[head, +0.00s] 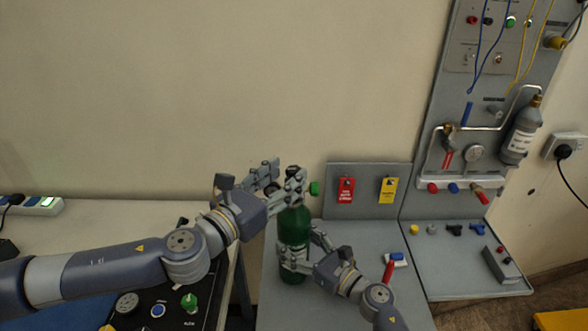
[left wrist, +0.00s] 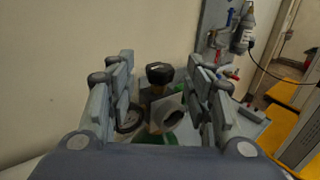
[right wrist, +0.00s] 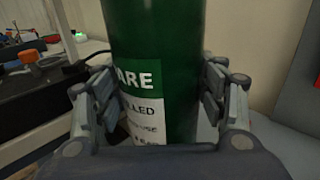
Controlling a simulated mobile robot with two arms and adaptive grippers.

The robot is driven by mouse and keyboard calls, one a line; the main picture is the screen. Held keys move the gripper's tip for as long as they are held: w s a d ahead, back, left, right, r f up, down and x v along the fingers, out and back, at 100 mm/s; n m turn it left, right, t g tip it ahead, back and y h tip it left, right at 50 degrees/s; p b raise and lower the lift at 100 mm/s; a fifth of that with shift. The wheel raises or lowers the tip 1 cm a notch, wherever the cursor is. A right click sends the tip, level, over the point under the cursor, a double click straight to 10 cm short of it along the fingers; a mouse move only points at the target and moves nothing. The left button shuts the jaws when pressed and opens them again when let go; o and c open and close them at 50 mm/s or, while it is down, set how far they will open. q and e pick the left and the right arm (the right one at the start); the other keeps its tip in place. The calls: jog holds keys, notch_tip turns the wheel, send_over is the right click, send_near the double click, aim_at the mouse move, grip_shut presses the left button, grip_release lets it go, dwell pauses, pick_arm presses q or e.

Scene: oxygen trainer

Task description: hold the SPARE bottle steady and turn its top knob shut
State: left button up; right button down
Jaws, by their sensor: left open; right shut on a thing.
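The green SPARE bottle (head: 293,228) stands upright on the grey bench. Its white label shows in the right wrist view (right wrist: 146,115), partly cut off. My right gripper (head: 302,246) is shut around the bottle's body, one finger on each side. The black top knob (left wrist: 160,73) sits above a grey valve block (left wrist: 167,113). My left gripper (head: 279,178) is open at the bottle's top. In the left wrist view its fingers stand on either side of the knob, with gaps visible. In the head view the left fingers partly hide the valve.
A small upright panel (head: 368,212) with a red tag (head: 346,190) and a yellow tag (head: 388,190) stands behind the bottle to the right. A gauge board with a grey bottle (head: 520,130) is further right. A red-handled tool (head: 388,270) lies near my right arm.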

aim_at(289, 174)
pick_arm(q)
jog(key=shift+x, duration=1.9)
jog(key=c, duration=1.1)
